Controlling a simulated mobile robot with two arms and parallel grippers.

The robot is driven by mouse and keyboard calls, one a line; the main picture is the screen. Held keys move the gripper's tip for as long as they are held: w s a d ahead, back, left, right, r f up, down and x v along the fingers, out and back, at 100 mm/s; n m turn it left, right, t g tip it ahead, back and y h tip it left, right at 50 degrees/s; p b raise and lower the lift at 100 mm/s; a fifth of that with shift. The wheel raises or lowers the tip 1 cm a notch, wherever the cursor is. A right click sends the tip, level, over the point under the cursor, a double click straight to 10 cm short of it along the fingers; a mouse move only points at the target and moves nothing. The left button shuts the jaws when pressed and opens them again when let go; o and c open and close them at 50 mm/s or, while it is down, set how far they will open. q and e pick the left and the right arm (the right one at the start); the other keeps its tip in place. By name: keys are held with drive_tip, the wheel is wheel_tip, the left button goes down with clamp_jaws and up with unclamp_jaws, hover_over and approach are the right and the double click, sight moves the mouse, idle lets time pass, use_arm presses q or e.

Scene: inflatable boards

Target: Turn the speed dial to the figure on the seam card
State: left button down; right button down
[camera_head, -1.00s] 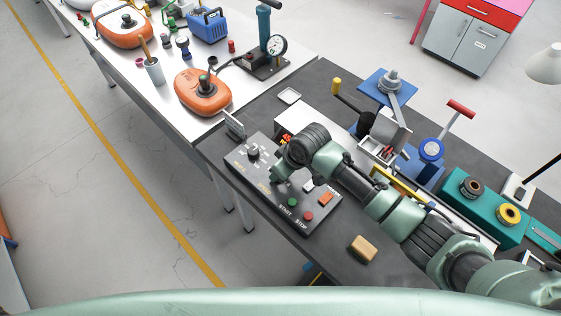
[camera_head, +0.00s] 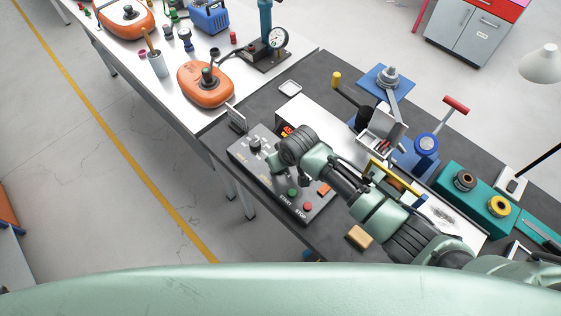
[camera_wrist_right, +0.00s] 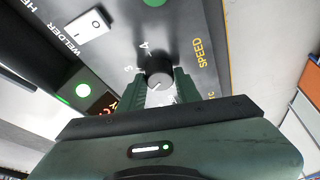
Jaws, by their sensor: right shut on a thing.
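The speed dial (camera_wrist_right: 160,72) is a black knob with a grey top and a white line, seen in the right wrist view beside the word SPEED. Figures 3 and 4 show around it. My right gripper (camera_wrist_right: 160,88) is shut on this dial, with one finger on each side. In the head view my right gripper (camera_head: 273,164) reaches down onto the dark control panel (camera_head: 318,205), and its wrist hides the held dial. A small upright card (camera_head: 237,118) stands behind the panel; I cannot read its face. My left gripper is out of view.
Another knob (camera_head: 255,144) sits on the panel left of my gripper. Green START (camera_head: 292,193) and red STOP (camera_head: 307,207) buttons lie near the panel's front. A red display (camera_head: 287,130) is partly hidden. A tan block (camera_head: 359,237) lies in front of my arm.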

drive_tip(key=shift+w+a+r, duration=0.1)
drive_tip(key=shift+w+r, duration=0.05)
drive_tip(key=c, duration=1)
unclamp_jaws()
drive_tip(key=shift+c, duration=0.2)
drive_tip(key=b+v, duration=0.1)
drive_tip(key=v, duration=0.6)
drive_tip(key=shift+s+r, duration=0.2)
drive_tip(key=shift+r, duration=0.05)
